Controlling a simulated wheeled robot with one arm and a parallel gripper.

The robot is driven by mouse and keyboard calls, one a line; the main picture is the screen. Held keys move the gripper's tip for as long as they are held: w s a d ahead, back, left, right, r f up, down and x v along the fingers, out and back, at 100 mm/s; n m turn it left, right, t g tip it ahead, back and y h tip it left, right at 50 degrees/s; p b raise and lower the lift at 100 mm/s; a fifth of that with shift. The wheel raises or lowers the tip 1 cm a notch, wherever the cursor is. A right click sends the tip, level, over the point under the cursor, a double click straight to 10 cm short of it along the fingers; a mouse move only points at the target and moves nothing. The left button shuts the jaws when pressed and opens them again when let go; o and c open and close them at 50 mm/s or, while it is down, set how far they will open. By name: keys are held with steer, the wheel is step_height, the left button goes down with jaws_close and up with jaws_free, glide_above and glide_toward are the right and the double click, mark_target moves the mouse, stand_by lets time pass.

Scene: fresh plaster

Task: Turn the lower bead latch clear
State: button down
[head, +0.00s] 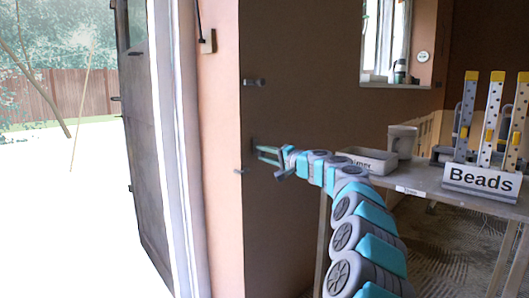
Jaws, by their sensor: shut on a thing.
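The upper bead latch (254,82) is a small grey bar lying level on the brown wall beside the plaster corner. The lower bead latch (241,171) shows as a small grey piece at the corner edge, lower down. I cannot tell the latch's exact angle.
A table (420,182) on the right bears a grey tray (371,163), a light tub (402,141) and a "Beads" box (481,182) with upright perforated strips. My arm passes close to the table's left end. An open door (147,130) stands left of the corner.

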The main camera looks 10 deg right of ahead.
stand_by(0.4)
steer(key=c, duration=0.6)
jaws_free()
steer(key=shift+b+v, duration=0.5)
steer(key=shift+v, duration=3.45)
steer(key=shift+w, duration=0.1)
